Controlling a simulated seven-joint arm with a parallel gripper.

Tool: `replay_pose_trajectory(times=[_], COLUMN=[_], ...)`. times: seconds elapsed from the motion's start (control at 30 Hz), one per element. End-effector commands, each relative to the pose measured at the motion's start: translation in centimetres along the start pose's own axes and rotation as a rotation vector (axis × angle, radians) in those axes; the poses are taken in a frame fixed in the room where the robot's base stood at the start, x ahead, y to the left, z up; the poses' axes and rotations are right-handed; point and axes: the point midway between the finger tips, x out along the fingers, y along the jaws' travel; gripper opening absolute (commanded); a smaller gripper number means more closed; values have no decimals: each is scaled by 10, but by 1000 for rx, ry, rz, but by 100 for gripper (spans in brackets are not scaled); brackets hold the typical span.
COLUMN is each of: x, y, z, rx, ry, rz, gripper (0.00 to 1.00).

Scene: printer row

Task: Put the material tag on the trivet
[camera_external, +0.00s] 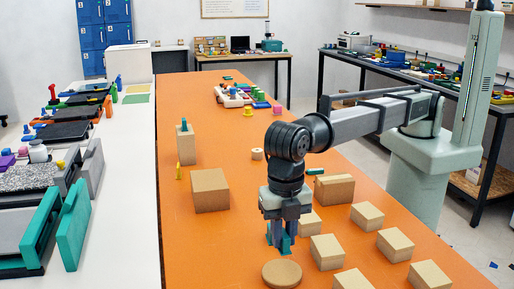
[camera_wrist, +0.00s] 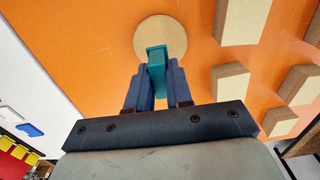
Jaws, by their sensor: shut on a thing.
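My gripper (camera_external: 281,238) is shut on the teal material tag (camera_external: 285,243), low over the orange table. In the wrist view the tag (camera_wrist: 157,58) stands out between the blue fingertips of my gripper (camera_wrist: 157,72). The trivet, a round tan disc (camera_external: 282,274), lies flat on the table just in front of my gripper in the external view. In the wrist view the trivet (camera_wrist: 160,32) shows beyond the tag, which covers part of its edge. Whether the tag touches the table cannot be told.
Several cardboard boxes stand right of my gripper, one (camera_external: 327,252) close beside it. A larger box (camera_external: 210,190) and a tall block (camera_external: 186,145) stand to the left. The orange table (camera_external: 215,245) is clear left of the trivet. Printers line the white counter (camera_external: 118,185).

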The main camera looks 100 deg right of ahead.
Motion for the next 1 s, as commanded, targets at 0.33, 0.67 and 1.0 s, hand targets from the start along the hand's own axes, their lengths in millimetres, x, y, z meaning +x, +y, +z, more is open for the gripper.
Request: replay_pose_trajectory(times=[0.33,0.67,1.0], x=[35,60,63], y=[0,0,0], z=[0,0,0], rx=[-1,-2,-2], ry=[0,0,0], rz=[0,1,1], gripper=[0,0,23])
